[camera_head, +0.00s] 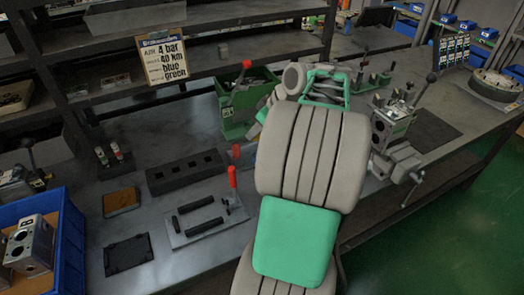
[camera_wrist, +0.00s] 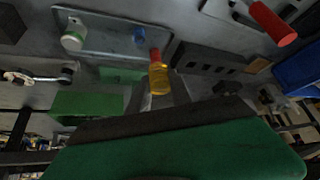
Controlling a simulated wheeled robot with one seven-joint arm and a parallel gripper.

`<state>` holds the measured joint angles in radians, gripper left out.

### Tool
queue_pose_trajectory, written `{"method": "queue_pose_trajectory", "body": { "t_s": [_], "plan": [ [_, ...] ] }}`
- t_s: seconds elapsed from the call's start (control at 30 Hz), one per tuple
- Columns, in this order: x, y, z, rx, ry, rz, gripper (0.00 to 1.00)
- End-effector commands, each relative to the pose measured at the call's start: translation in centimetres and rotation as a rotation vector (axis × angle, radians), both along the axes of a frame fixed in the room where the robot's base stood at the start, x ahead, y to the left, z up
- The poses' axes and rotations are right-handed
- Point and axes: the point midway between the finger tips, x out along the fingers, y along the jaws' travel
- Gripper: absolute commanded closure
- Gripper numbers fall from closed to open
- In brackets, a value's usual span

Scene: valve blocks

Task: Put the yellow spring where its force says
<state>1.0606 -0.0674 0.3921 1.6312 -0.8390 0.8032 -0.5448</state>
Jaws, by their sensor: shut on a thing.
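A yellow spring (camera_wrist: 158,80) shows in the wrist view, upright-looking, between the tips of my gripper (camera_wrist: 158,98), which is shut on it. A red piece (camera_wrist: 155,55) shows right at its far end; I cannot tell whether it is part of it. Beyond lies a grey plate (camera_wrist: 105,42) with a white-green cylinder (camera_wrist: 74,38) and a blue piece (camera_wrist: 140,35). In the head view my arm hides the spring and the fingertips. A dark block with square pockets (camera_head: 185,172) sits left of my arm; it also shows in the wrist view (camera_wrist: 208,62).
A sign (camera_head: 162,58) reads 4 bar, 40 Nm, blue, green. A red-handled clamp plate (camera_head: 205,220) and green bin (camera_head: 235,125) stand near my arm. A blue crate (camera_head: 72,245) holds metal blocks at left. A valve block with a vise (camera_head: 392,135) stands right.

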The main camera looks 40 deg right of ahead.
Motion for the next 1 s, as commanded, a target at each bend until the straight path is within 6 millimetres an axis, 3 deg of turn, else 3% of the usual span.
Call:
{"method": "queue_pose_trajectory", "body": {
  "t_s": [0.03, 0.13, 0.23, 0.37, 0.47, 0.77, 1.0],
  "plan": [
    [-2.3, -3.0, -0.2, 0.003, 0.001, 0.002, 1.00],
    [-6.5, -6.9, -0.5, 0.003, 0.001, 0.040, 1.00],
    [-9.8, -9.1, -0.6, 0.002, 0.000, 0.069, 1.00],
    [-11.8, -10.3, -0.8, 0.000, 0.000, 0.090, 1.00],
    [-11.0, -10.3, -1.4, 0.001, -0.001, 0.097, 1.00],
    [-3.1, -9.7, -4.7, 0.002, 0.001, 0.098, 1.00],
    [0.5, -9.6, -9.2, 0.002, 0.002, 0.092, 1.00]
  ]
}}
